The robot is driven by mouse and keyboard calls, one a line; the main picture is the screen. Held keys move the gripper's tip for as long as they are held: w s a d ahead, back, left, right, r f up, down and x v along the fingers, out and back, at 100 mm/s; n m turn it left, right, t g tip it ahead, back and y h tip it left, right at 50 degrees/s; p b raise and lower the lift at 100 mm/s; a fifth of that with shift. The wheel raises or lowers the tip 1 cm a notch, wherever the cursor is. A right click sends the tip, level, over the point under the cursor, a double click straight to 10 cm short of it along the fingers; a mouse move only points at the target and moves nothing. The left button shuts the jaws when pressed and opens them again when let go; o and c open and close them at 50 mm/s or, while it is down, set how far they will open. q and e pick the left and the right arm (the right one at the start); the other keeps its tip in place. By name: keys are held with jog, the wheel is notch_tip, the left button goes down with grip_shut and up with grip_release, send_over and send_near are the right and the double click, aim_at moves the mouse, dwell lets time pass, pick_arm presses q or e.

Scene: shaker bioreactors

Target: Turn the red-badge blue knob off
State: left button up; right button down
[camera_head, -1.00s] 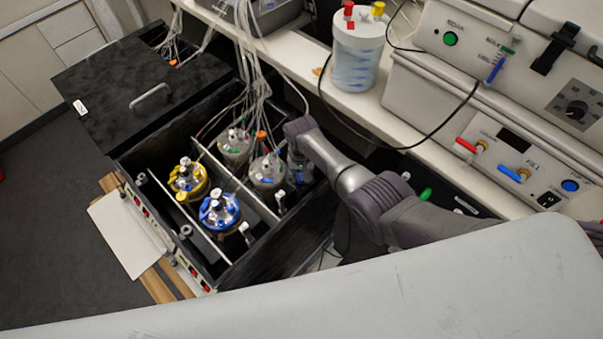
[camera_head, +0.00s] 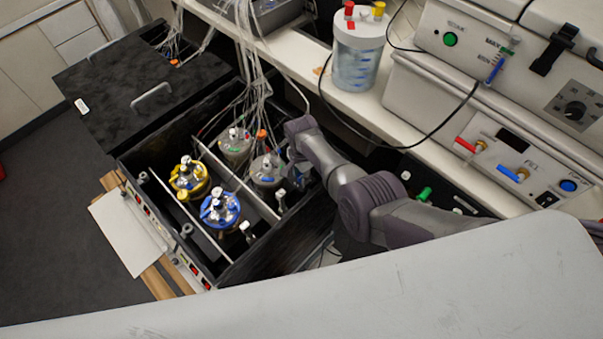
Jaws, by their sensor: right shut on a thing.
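My right arm comes in from the right, and its wrist points down into the open black shaker box (camera_head: 285,253). My right gripper (camera_head: 297,170) is at the box's right inner side, just right of a grey-topped vessel (camera_head: 267,171). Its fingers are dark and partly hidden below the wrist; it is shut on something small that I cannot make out. I cannot pick out the red-badge blue knob with certainty. A blue-ringed vessel (camera_head: 221,208) and a yellow-ringed vessel (camera_head: 189,177) stand in the box's front part. My left gripper is out of view.
Tubes hang into the box from above. A black lid (camera_head: 115,90) with a handle lies behind left. A clear bottle (camera_head: 357,60) stands on the white shelf (camera_head: 378,117). A machine (camera_head: 480,135) with red and blue taps is at the right.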

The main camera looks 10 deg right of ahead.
jog(key=shift+m, duration=0.5)
jog(key=c, duration=0.9)
grip_release()
jog(key=shift+o, duration=0.2)
notch_tip(320, 180, up, 12)
